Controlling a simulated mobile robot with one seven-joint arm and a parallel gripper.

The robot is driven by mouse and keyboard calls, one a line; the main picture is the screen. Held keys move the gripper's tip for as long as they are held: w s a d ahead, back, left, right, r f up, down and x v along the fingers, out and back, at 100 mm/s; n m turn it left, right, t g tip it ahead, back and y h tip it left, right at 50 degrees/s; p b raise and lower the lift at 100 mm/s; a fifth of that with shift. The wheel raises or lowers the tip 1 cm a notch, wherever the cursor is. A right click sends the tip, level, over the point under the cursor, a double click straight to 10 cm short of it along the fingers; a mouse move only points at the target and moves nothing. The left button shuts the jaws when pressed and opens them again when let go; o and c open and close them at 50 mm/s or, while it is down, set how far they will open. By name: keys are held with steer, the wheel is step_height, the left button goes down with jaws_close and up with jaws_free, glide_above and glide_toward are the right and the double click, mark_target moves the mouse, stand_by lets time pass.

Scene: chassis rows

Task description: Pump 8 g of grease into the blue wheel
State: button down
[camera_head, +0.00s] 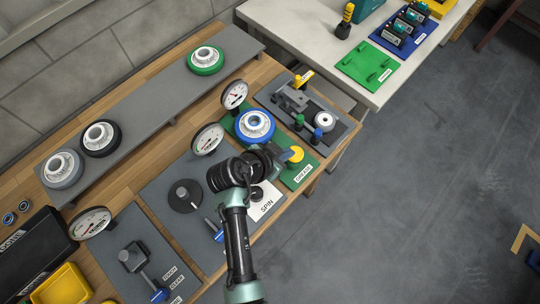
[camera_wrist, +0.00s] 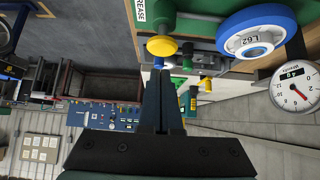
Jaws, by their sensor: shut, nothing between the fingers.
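The blue wheel (camera_head: 268,120) has a white hub and sits on the green grease station (camera_head: 304,174). In the wrist view the wheel (camera_wrist: 232,30) carries a label that seems to read L62. A round yellow button (camera_head: 297,154) stands on the station beside the wheel; it also shows in the wrist view (camera_wrist: 161,47). My gripper (camera_head: 281,159) is shut and empty, with its fingertips (camera_wrist: 161,76) close to the button. I cannot tell whether they touch it. A dial (camera_wrist: 296,90) with a red needle stands by the wheel; its small display is hard to read.
Green (camera_head: 206,60), black (camera_head: 101,138) and grey (camera_head: 62,169) wheels lie on the raised grey shelf. A SPIN plate (camera_head: 266,205) lies below the station. A grey fixture (camera_head: 292,100) with green and blue knobs stands right of the wheel.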

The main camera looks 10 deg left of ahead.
steer(key=v, duration=0.6)
steer(key=shift+r+b, duration=0.2)
steer(key=shift+b, duration=0.2)
steer(key=shift+w+a+b, duration=0.1)
steer(key=shift+a+b, duration=0.05)
steer(key=shift+b, duration=0.7)
steer(key=shift+r+b, duration=1.35)
steer(key=shift+b, duration=1.7)
